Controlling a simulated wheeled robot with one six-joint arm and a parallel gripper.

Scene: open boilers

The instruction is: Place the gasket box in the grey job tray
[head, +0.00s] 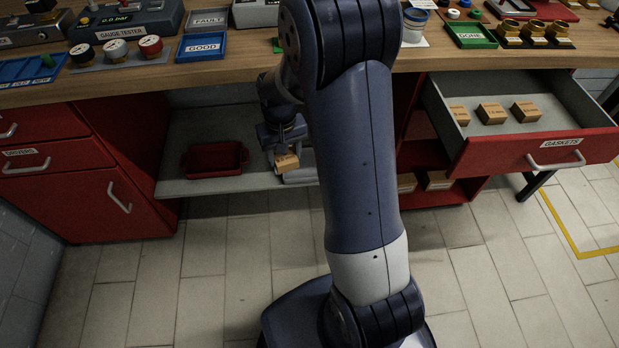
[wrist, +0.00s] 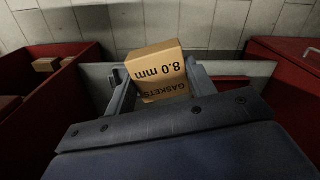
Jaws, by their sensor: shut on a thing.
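My gripper (head: 284,162) is shut on a cardboard gasket box (head: 287,161), in front of the low grey shelf under the workbench. In the wrist view the gasket box (wrist: 159,72) sits between the two grey fingers of my gripper (wrist: 156,88). Its label reads "GASKETS 8.0 mm" and appears upside down. A red tray (head: 214,160) lies on the grey shelf, left of my gripper. My arm hides part of the shelf and bench.
The open GASKETS drawer (head: 545,155) at right holds several boxes. More boxes (head: 438,181) sit in the red cubby below it. A red cabinet (head: 95,200) stands at left. The bench top (head: 240,52) carries gauges and trays marked GOOD, FAULT and DONE. The tiled floor is clear.

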